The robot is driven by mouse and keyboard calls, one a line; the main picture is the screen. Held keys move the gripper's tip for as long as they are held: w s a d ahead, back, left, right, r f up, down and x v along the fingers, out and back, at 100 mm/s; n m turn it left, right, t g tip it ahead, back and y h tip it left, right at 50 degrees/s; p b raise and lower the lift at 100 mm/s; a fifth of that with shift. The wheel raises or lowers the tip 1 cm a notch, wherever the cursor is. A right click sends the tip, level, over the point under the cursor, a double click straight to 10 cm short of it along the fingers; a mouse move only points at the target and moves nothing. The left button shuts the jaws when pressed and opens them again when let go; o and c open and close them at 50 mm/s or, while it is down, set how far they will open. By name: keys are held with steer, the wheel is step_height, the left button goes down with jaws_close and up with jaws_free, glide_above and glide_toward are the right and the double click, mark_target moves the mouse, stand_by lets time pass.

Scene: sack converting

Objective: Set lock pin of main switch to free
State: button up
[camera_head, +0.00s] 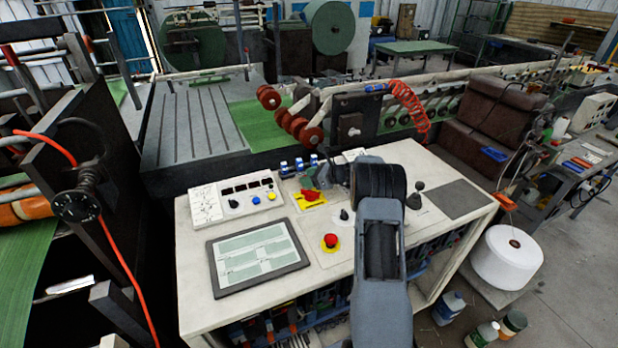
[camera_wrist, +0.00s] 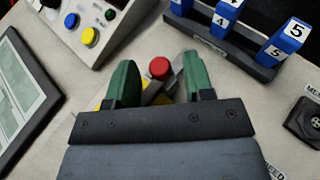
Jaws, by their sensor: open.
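The main switch (camera_head: 311,196) shows in the head view as a red handle on a yellow plate on the console top, partly covered by my gripper. In the wrist view, a round red knob (camera_wrist: 159,68) stands between the green fingers of my gripper (camera_wrist: 158,80). Grey and red parts of the switch and a yellow plate edge show below the knob, mostly hidden by the gripper body. The fingers are apart, one on each side of the knob, with a visible gap on both sides. I cannot tell which setting the lock pin is in.
Blue numbered blocks (camera_wrist: 285,38) stand in a dark rack close by. A control box with yellow (camera_wrist: 90,37) and blue buttons is at the left. A tablet-like screen (camera_head: 257,259) and a red emergency button (camera_head: 330,241) lie nearer on the console.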

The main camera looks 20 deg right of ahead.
jaws_close()
stand_by(0.3)
